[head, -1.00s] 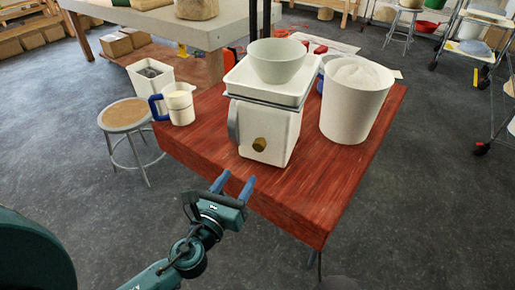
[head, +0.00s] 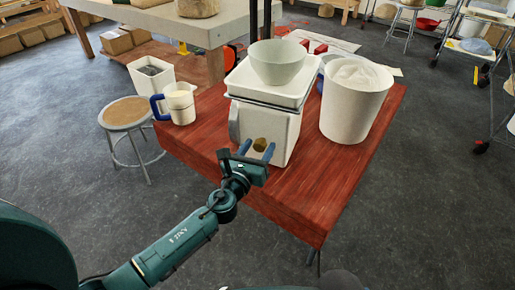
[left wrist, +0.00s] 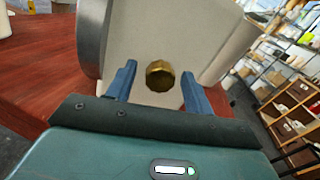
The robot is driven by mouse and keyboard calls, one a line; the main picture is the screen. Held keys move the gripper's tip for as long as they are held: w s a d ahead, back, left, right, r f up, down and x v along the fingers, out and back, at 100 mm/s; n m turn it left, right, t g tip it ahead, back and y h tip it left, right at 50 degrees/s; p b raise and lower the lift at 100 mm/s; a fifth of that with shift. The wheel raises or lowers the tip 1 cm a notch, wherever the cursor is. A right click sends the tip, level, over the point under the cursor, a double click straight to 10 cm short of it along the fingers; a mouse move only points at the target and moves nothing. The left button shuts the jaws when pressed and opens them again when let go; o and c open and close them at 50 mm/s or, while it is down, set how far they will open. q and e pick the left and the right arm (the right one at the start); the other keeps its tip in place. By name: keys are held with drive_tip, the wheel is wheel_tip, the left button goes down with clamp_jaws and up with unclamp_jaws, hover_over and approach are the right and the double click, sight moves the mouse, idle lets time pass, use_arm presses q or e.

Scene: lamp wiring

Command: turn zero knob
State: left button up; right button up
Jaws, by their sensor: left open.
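The brass zero knob (head: 260,145) sits low on the front of a white scale (head: 280,125). A white tray with a pale bowl (head: 277,63) rests on top of the scale. My left gripper (head: 257,150) is open in front of the knob. In the left wrist view the knob (left wrist: 160,76) shows between the two blue fingers of the left gripper (left wrist: 159,80), with a gap on each side. I cannot tell whether the fingertips reach past the knob's face. My right gripper is not in view.
The scale stands on a red wooden table (head: 310,205). A large white bucket of white powder (head: 352,105) stands right of it. A white jug with a blue handle (head: 180,104) stands at the left. A round stool (head: 127,113) is left of the table.

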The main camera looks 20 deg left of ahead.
use_arm(q)
drive_tip(key=shift+c, duration=0.2)
drive_tip(key=c, duration=0.9)
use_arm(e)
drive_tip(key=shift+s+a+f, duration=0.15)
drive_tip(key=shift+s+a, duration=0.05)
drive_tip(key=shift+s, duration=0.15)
use_arm(q)
drive_tip(key=shift+n, duration=0.3)
